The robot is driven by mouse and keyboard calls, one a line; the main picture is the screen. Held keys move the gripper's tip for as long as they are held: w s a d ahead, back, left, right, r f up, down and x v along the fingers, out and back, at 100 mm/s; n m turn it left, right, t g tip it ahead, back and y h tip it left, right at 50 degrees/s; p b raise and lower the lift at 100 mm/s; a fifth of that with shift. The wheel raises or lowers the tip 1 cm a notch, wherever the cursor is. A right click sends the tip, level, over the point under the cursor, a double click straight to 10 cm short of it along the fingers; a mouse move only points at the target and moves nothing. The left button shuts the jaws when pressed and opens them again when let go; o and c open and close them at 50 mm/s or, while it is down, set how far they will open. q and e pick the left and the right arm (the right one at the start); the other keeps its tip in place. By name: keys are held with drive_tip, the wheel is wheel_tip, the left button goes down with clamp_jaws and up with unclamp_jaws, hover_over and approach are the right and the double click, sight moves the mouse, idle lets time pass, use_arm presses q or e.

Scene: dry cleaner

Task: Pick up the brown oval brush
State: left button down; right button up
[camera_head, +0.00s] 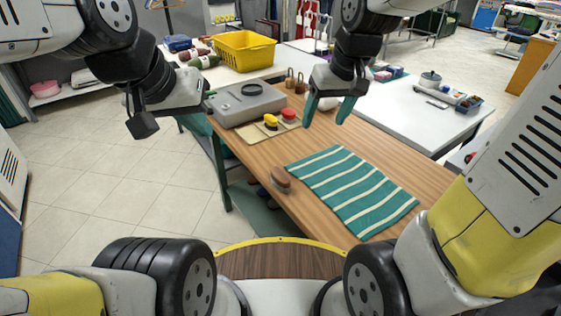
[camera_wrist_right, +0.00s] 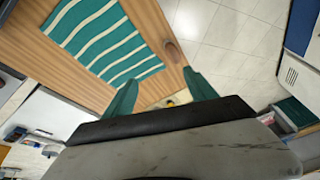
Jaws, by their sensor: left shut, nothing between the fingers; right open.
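The brown oval brush (camera_head: 280,178) lies on the wooden table (camera_head: 252,152) close to its near-left edge, left of a green and white striped cloth (camera_head: 350,185). In the right wrist view the brush (camera_wrist_right: 173,52) is near the table edge, beyond the fingertips. My right gripper (camera_head: 325,112) is open and empty above the table, farther back than the brush and to its right. Its two green fingers (camera_wrist_right: 161,92) are spread apart in the wrist view. My left gripper (camera_head: 143,124) is shut and empty, out over the floor left of the table.
A grey case (camera_head: 245,104) and a tan tray (camera_head: 262,130) with yellow and red brushes stand behind the brush. Two brass padlock-shaped items (camera_head: 295,80) are farther back. A yellow basket (camera_head: 243,50) stands on a white table. Bare wood surrounds the brush.

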drive_tip(key=w+a+f+n+g, duration=0.2)
drive_tip(key=w+a+f, duration=0.3)
drive_tip(key=w+f, duration=0.25)
drive_tip(key=n+g+h, duration=0.1)
drive_tip(key=n+h, duration=0.1)
hover_over(281, 173)
wheel_tip(281, 173, down, 12)
drive_tip(key=shift+s+f, duration=0.1)
drive_tip(key=shift+f, duration=0.15)
wheel_tip(281, 173, down, 8)
drive_tip(key=shift+a+r, duration=0.1)
clamp_jaws()
